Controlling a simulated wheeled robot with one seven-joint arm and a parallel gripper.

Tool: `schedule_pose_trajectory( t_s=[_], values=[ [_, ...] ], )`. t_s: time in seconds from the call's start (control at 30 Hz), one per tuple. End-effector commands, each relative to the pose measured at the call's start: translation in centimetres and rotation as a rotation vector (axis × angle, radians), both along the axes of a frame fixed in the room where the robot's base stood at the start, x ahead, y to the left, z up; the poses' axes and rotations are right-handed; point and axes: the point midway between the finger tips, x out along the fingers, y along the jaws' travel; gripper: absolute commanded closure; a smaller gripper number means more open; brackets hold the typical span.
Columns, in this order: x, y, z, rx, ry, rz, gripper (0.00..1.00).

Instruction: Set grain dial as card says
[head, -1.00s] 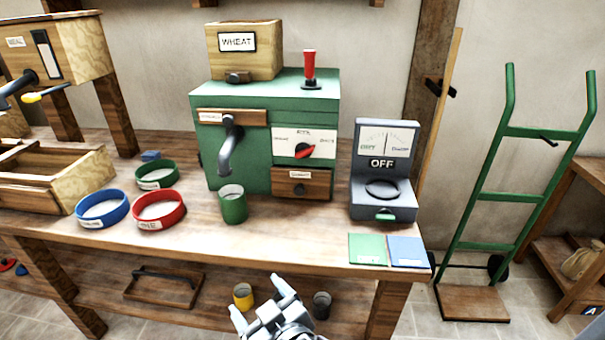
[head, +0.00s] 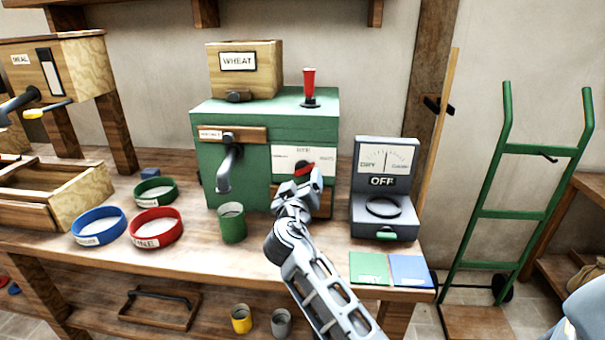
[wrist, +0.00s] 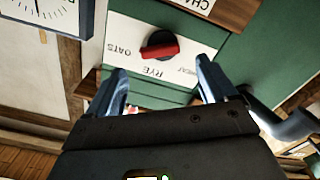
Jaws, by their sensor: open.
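The grain dial is a red and black knob (wrist: 160,46) on a white plate on the front of the green mill (head: 265,110). The wrist view shows the plate upside down, with OATS, RYE and a third, blurred word around the knob. My gripper (head: 301,181) is open just in front of the dial. In the wrist view its two fingers (wrist: 161,84) point toward the plate, with the knob beyond the tips and between them. In the head view the gripper partly covers the knob. A white card reading WHEAT (head: 238,61) is on the wooden hopper atop the mill.
A grey meter marked OFF (head: 382,182) stands right of the mill. Green (head: 369,268) and blue (head: 410,271) cards lie before it. A green cup (head: 232,223) and blue, red and green rings are at left. A red-handled lever (head: 310,88) rises from the mill top.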

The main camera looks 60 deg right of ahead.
Motion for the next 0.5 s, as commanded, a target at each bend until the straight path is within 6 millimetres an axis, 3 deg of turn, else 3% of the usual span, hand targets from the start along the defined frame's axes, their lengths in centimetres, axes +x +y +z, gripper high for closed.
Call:
schedule_pose_trajectory(
  t_s=[0.2,0.5],
  values=[
    [1.2,-3.2,0.2,-0.001,0.002,0.000,0.15],
    [1.8,-4.8,0.0,0.001,0.001,0.003,0.15]
  ],
)
